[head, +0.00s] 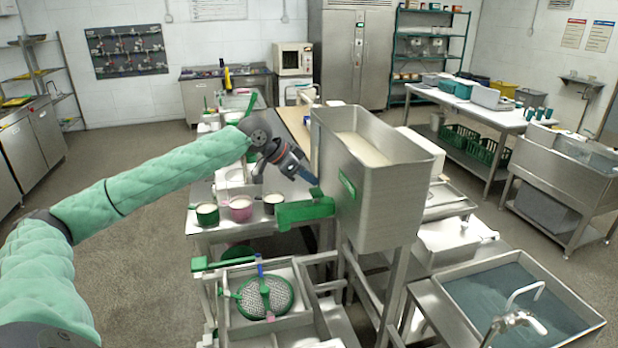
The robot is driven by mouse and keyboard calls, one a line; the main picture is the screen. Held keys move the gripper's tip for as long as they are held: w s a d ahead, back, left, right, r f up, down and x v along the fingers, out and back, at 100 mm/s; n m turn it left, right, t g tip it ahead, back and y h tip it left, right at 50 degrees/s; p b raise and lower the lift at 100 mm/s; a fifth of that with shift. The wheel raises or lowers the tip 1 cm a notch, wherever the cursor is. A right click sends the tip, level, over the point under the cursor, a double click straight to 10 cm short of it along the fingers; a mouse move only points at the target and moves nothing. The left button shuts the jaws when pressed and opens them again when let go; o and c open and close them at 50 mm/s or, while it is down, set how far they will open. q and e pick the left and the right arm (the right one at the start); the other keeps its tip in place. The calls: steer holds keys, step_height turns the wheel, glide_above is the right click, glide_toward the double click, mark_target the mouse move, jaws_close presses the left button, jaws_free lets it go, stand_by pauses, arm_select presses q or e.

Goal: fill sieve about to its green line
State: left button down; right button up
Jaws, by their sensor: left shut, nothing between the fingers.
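A round sieve (265,298) with a green rim and pale mesh sits low in a metal frame at the bottom centre. I cannot make out a fill line or how much is in it. Above and behind it stands a tall steel hopper (395,205) with pale material (362,148) inside. A green spout (304,212) sticks out from the hopper's left side, with a small green tab on top. My left gripper (310,180) is shut and empty, its tips just above that tab; I cannot tell if they touch. My right gripper is out of view.
Several cups, green (207,215), pink (240,210) and dark (273,203), stand on a steel table left of the hopper. A sink (520,300) with a tap is at lower right. Open floor (145,265) lies at left.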

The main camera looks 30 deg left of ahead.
arm_select(q)
steer(key=shift+f, duration=0.8)
